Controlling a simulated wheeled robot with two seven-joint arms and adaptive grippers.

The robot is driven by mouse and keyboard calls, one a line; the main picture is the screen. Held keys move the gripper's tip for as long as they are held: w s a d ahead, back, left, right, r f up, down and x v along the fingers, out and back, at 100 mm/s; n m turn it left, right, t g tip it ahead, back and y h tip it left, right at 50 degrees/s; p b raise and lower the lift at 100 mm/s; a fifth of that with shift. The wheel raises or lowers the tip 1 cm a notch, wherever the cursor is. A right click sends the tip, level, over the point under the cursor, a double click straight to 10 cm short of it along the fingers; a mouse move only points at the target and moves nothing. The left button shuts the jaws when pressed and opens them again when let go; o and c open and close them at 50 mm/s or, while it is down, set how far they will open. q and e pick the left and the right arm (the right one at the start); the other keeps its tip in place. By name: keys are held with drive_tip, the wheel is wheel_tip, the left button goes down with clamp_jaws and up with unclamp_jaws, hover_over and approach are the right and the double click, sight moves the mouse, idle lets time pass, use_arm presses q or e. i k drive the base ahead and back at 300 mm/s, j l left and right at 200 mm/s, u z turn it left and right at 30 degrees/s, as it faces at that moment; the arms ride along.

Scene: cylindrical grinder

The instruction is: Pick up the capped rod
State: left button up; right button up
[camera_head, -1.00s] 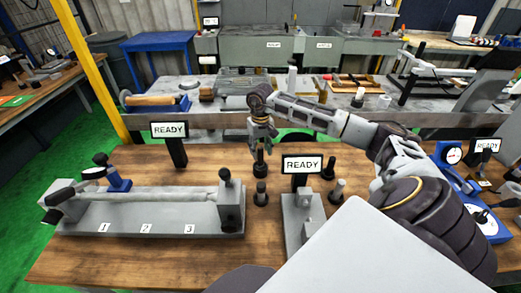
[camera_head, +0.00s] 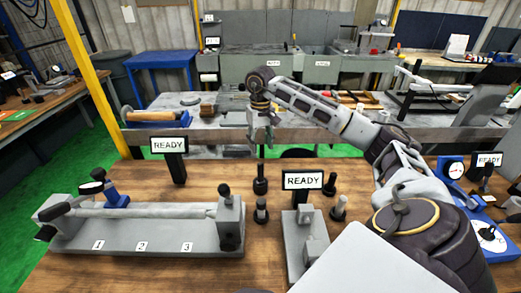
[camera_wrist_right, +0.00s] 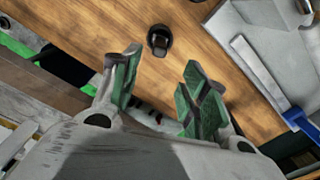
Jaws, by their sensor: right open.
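Several short upright posts stand on the wooden bench. A dark one (camera_head: 260,182) is below my right gripper (camera_head: 262,142); a grey-topped, black-based one (camera_head: 261,212) stands nearer to me, and a similar one (camera_head: 338,208) stands to the right. I cannot tell for sure which is the capped rod. In the right wrist view, one dark post (camera_wrist_right: 159,40) lies beyond the gap between the two green-padded fingers of my right gripper (camera_wrist_right: 160,85). The fingers are apart, empty, and not touching it. My left gripper is not in view.
A grey fixture (camera_head: 150,233) with numbered positions holds a long bar at left. A blue gauge device (camera_head: 484,235) is at far right. Bare bench (camera_head: 215,177) lies left of the posts.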

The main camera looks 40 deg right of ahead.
sight(262, 203)
drive_tip(key=k+j+z, duration=0.1)
drive_tip(key=z, duration=0.35)
drive_tip(key=i+z, duration=0.1)
drive_tip(key=z, duration=0.8)
drive_tip(key=k+l, duration=0.35)
drive_tip(key=k, duration=0.1)
